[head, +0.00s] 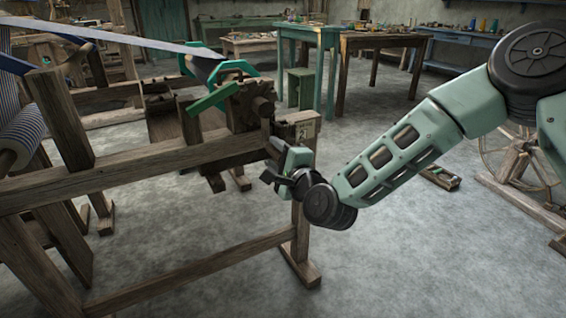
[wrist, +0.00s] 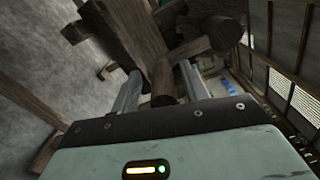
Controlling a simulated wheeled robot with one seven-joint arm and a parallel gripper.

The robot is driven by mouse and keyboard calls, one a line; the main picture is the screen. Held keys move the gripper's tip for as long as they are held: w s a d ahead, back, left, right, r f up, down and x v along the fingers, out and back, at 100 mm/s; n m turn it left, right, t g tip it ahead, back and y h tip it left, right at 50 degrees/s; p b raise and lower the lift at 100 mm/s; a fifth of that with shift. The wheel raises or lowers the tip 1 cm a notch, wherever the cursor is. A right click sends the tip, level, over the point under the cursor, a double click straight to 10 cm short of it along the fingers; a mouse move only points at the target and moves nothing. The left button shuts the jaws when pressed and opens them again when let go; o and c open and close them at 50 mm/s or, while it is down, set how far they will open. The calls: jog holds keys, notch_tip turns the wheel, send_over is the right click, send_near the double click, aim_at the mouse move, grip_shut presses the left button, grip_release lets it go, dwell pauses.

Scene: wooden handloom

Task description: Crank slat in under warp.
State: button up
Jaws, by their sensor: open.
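The wooden loom (head: 150,160) fills the left of the head view. The blue-grey warp (head: 130,38) runs to a dark beam with green end flanges (head: 236,67). A green slat (head: 211,98) sits tilted beside a toothed wooden wheel (head: 256,103), below the beam; whether it touches the warp is unclear. My gripper (head: 279,172) is open at the loom's near right corner, below the wheel. In the wrist view, a round wooden peg (wrist: 163,80), apparently the crank handle, stands between the open fingers (wrist: 158,88). Contact with the fingers cannot be told.
A loom post (head: 301,215) with a paper tag stands just behind my gripper. A striped roll (head: 20,138) is at far left. Tables (head: 375,42) stand at the back, and a spoked wheel (head: 515,160) at right. Open floor (head: 420,260) lies at front right.

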jog(key=p+v, duration=0.2)
jog(key=v, duration=1.5)
jog(key=shift+s+d, duration=0.15)
jog(key=s+a+f+n+g+h, duration=0.2)
jog(key=s+f+n+g, duration=0.2)
jog(key=s+n+g, duration=0.7)
jog(key=s+d+r+n+g+h, duration=0.25)
jog(key=s+d+n+h, duration=0.2)
jog(key=d, duration=0.25)
jog(key=s+d+r+n+g+h, duration=0.1)
jog(key=s+d+r+n+h, duration=0.25)
jog(key=s+d+n, duration=0.2)
notch_tip(320, 180, up, 29)
jog(key=d+p, duration=0.1)
jog(key=p, duration=2.8)
jog(key=shift+r+n+y, duration=0.15)
jog(key=shift+n+y, duration=0.15)
